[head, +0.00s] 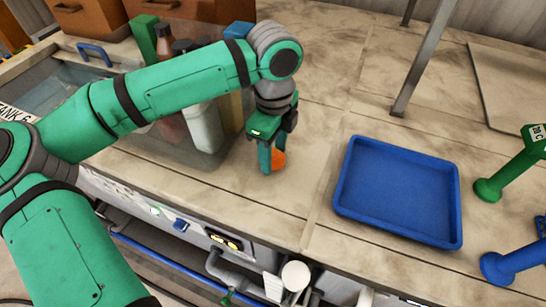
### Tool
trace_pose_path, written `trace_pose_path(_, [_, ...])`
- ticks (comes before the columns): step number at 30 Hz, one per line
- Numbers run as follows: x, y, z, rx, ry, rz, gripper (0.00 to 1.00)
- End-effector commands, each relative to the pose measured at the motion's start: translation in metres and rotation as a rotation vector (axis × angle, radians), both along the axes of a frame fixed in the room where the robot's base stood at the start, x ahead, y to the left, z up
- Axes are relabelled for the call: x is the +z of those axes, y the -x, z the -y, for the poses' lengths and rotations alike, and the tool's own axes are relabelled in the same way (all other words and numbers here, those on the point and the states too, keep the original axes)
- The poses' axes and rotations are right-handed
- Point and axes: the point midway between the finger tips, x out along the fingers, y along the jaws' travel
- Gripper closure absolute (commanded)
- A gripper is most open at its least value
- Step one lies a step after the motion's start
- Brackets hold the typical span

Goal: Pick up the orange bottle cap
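The orange bottle cap (279,160) is at the counter's surface, left of the blue tray. My gripper (272,160) points down at it from above. One green finger stands in front of the cap's left side and hides part of it. The other finger is mostly hidden, so I cannot tell whether the fingers touch the cap or are closed on it. I also cannot tell whether the cap rests on the counter or is slightly raised.
An empty blue tray (397,190) lies right of my gripper. A clear tank with bottles (203,127) is close on the left. A metal leg (424,60) rises behind. The counter's front edge is near.

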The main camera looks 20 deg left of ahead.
Motion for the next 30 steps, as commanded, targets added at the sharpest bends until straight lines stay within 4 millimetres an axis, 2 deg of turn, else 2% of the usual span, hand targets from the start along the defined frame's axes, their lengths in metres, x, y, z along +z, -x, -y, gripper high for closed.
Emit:
trace_pose_path(2, [0.000, 0.000, 0.000, 0.000, 0.000, 0.000, 0.75])
trace_pose_path(9, [0.001, 0.000, 0.000, 0.000, 0.000, 0.000, 0.75])
trace_pose_path(13, [0.008, 0.000, 0.000, 0.001, -0.002, 0.002, 0.75])
trace_pose_path(24, [0.073, -0.001, -0.001, 0.002, -0.003, 0.002, 0.75])
trace_pose_path(30, [0.096, 0.000, 0.000, 0.001, -0.001, 0.001, 0.75])
